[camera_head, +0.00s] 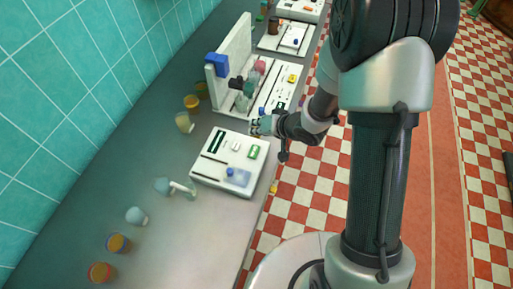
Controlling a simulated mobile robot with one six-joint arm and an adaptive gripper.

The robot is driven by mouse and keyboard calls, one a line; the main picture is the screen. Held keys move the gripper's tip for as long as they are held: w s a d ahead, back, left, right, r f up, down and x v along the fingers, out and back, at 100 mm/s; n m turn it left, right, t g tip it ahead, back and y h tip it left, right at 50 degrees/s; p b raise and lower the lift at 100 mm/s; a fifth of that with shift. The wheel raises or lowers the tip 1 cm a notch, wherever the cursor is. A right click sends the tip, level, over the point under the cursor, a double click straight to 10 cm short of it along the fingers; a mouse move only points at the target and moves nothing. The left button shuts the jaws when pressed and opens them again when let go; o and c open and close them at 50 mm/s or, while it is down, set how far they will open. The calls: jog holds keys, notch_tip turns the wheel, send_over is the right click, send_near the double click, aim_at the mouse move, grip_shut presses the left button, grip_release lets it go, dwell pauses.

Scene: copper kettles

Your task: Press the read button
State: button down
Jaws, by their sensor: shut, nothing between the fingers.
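A white box-shaped device (210,178) stands on the grey counter, near the middle of the camera_head view. Its top has a dark slot (216,141), a small white block, a green button-like part (253,152) and a bluish clear part (237,177). No lettering is legible, so I cannot tell which part is the read button. My gripper (259,127) is shut and empty. It is by the device's far right corner; whether it touches anything cannot be told.
A second white device (226,111) with a tall back panel, blue block and several bottles stands beyond. A white lever-like object (183,188) is left of the near device. The counter's near part is mostly clear.

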jog(key=shift+f, duration=0.1)
jog(key=b, duration=0.9)
send_over(256, 150)
notch_tip(256, 150, down, 8)
jog(key=shift+w+r, duration=0.1)
jog(key=shift+f, duration=0.4)
dwell(0.7)
jog(key=shift+f, duration=0.4)
jog(key=shift+f, duration=0.5)
dwell(0.5)
jog(key=shift+r, duration=0.15)
jog(key=shift+r+p, duration=0.75)
jog(key=shift+p, duration=0.05)
jog(key=shift+r, duration=0.15)
